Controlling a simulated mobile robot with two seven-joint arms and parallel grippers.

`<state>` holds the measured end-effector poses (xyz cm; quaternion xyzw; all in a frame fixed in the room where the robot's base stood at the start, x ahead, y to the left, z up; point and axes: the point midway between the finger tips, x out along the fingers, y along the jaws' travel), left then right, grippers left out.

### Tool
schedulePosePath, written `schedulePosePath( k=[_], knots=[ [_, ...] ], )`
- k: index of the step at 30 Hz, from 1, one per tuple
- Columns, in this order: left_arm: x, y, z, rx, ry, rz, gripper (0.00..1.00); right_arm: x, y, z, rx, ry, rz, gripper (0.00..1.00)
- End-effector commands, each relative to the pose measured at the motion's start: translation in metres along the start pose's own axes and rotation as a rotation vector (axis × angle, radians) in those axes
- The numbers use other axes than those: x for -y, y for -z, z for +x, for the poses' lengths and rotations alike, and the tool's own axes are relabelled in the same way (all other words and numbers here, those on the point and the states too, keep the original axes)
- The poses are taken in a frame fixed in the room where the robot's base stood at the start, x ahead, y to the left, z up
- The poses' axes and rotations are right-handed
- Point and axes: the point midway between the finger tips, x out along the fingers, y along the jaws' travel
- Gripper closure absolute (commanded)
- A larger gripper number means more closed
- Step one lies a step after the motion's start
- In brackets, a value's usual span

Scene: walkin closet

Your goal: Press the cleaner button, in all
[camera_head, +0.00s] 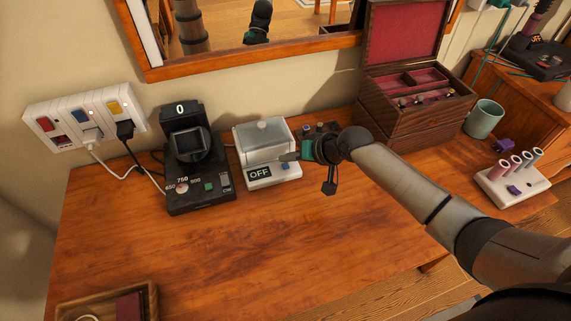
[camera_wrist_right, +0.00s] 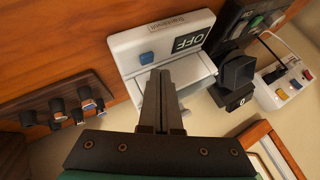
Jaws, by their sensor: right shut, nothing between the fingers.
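The cleaner is a white box (camera_head: 262,133) with a grey lid, standing on the wooden desk below the mirror. Its front panel carries a display reading OFF (camera_head: 259,173) and a small blue button (camera_wrist_right: 146,58). My right gripper (camera_head: 285,157) reaches in from the right, with its fingertips close over the right part of the panel. In the right wrist view, the shut fingers (camera_wrist_right: 160,75) point at the cleaner, and the button lies just beyond and left of the tips. The button looks uncovered there; I cannot tell if the tips touch the housing. My left gripper is not in view.
A black winder (camera_head: 200,190) with a 0 display stands left of the cleaner. A power strip (camera_head: 87,113) with cables is on the wall. A jewelry box (camera_head: 414,118), a green mug (camera_head: 483,118) and a roll holder (camera_head: 512,190) are to the right. The front of the desk is mostly clear.

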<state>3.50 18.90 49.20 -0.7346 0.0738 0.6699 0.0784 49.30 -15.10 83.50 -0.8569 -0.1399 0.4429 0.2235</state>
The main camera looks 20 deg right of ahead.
Motion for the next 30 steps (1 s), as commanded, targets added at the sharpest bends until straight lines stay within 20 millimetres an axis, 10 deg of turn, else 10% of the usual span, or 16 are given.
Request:
schedulePosePath(
  k=[30],
  knots=[
    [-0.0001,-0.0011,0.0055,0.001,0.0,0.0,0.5,-0.0062,-0.0069,0.009,0.001,0.001,0.001,1.0]
  ],
)
